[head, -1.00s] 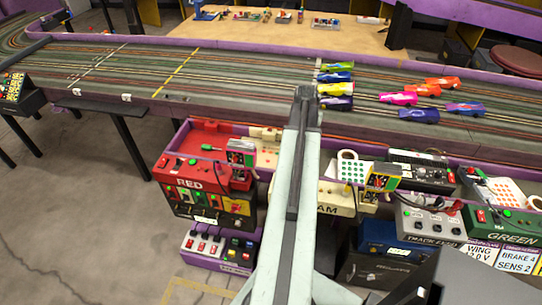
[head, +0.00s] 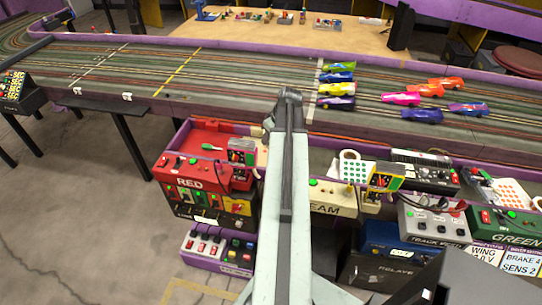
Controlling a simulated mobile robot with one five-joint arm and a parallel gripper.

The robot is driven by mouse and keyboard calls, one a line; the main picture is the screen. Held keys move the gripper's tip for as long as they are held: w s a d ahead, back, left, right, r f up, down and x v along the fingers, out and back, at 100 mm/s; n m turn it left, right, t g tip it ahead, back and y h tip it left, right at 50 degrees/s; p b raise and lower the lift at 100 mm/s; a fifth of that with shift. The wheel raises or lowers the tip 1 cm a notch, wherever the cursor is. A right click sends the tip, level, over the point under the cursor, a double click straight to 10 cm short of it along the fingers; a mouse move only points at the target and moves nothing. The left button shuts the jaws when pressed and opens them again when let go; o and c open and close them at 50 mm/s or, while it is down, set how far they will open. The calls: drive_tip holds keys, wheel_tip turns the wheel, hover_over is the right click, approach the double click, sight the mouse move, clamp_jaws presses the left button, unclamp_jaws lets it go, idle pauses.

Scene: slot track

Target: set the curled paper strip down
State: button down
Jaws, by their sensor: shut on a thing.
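My arm (head: 290,190) reaches up the middle of the head view, and its far joint (head: 289,97) shows over the near edge of the slot track (head: 225,95). My gripper does not show; the arm's end beyond that joint is hidden. I cannot make out the curled paper strip anywhere.
Several toy cars (head: 426,90) stand on the track at right. A red console (head: 208,180), a cream box (head: 333,198) and a grey control box (head: 433,218) crowd the near side. The track left of my arm is clear. A wooden table (head: 300,36) lies beyond.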

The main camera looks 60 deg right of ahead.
wheel_tip(320, 180, down, 8)
drive_tip(key=b, duration=0.6)
drive_tip(key=shift+f+b, duration=0.15)
drive_tip(key=shift+b, duration=0.15)
drive_tip(key=shift+r, duration=0.2)
drive_tip(key=shift+f, duration=0.15)
drive_tip(key=c, duration=1)
unclamp_jaws()
drive_tip(key=shift+o, duration=0.2)
drive_tip(key=p+v, duration=1.1)
drive_tip(key=v, duration=0.1)
